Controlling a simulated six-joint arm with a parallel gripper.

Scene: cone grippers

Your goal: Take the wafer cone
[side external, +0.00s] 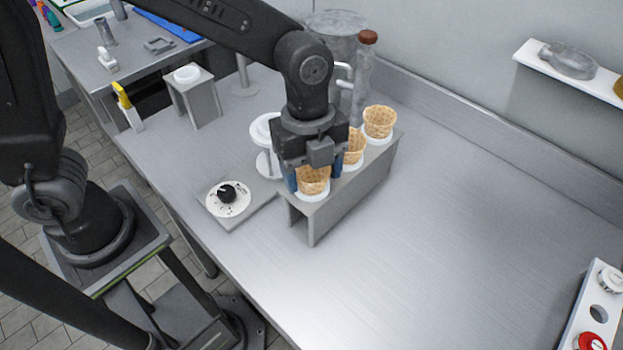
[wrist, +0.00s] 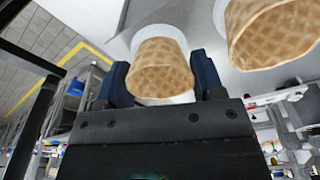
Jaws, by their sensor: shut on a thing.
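Several wafer cones stand in a row in white holders on a grey raised stand (side external: 350,207). The nearest wafer cone (side external: 313,181) is between the blue fingers of my gripper (side external: 315,183), which is shut on it. In the wrist view this cone (wrist: 160,68) sits between the two dark blue fingers (wrist: 161,82). Its white holder (side external: 313,197) shows just below it, and I cannot tell whether the cone still rests in it. The middle cone (side external: 354,147) is partly hidden by my gripper. The far cone (side external: 379,121) stands clear in its holder.
A round dial plate (side external: 228,198) lies left of the stand. A white round fixture (side external: 264,131) and a bottle with a brown cap (side external: 365,75) stand close behind my gripper. A panel with a red button (side external: 590,341) is at the lower right.

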